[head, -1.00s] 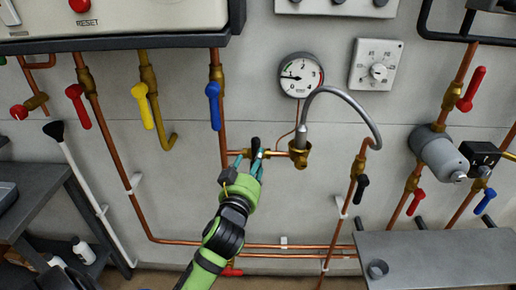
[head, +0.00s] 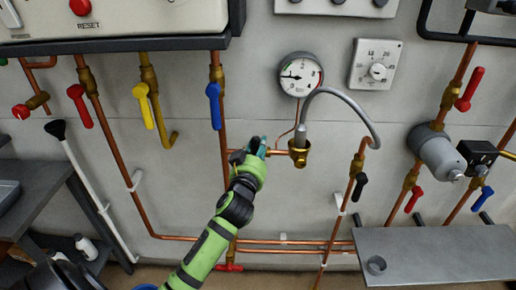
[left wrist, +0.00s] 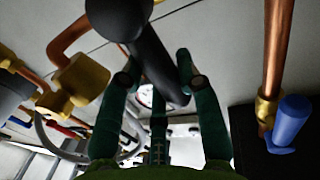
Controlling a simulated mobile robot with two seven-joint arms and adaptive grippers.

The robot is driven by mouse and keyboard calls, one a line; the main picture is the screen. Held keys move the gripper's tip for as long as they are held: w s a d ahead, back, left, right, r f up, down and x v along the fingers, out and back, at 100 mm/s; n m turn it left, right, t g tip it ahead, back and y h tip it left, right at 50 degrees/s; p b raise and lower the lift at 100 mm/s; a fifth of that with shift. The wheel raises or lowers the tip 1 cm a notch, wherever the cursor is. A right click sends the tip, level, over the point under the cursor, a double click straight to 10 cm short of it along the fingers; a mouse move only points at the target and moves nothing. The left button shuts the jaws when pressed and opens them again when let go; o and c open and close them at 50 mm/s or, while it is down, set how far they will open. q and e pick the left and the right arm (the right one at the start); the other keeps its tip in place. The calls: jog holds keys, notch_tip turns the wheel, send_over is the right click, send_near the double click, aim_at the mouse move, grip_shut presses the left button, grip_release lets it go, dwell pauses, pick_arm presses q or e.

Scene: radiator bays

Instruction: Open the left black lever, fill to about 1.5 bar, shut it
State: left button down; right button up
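The left black lever (left wrist: 155,55) shows large in the left wrist view, between the fingers of my left gripper (left wrist: 158,80). The fingers are apart on either side of it; I cannot tell whether they touch it. In the head view my left gripper (head: 257,147) is at the copper pipe left of the brass fitting (head: 299,153) and hides most of the lever. The round gauge (head: 301,75) has its needle pointing left, a little below 1. A grey hose (head: 345,92) loops from the brass fitting to the right-hand pipe. My right gripper is not in view.
A second black lever (head: 360,186) hangs on the pipe to the right. A blue lever (head: 214,105), a yellow lever (head: 143,105) and a red lever (head: 80,105) hang to the left. A grey shelf (head: 440,255) stands at lower right.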

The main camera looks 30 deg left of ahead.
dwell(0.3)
pick_arm(q)
jog(key=shift+s+a+n+b, duration=0.35)
jog(key=shift+n+b, duration=0.35)
jog(key=shift+n, duration=0.3)
jog(key=shift+s+a+f+n+t+y+b, duration=0.15)
jog(key=shift+s+a+f+n+y+b, duration=0.35)
jog(key=shift+n, duration=1.1)
jog(key=shift+s+a+f+n+t+y+b, duration=0.1)
jog(key=shift+s+a+n+t+y+b, duration=0.15)
jog(key=shift+a+n, duration=0.95)
jog(key=shift+s+a+f+n+t+y+b, duration=0.15)
jog(key=shift+s+f+n+y+b, duration=0.25)
jog(key=shift+n, duration=1.6)
jog(key=shift+w+r, duration=0.1)
jog(key=c, duration=0.8)
grip_release()
jog(key=shift+c, duration=0.2)
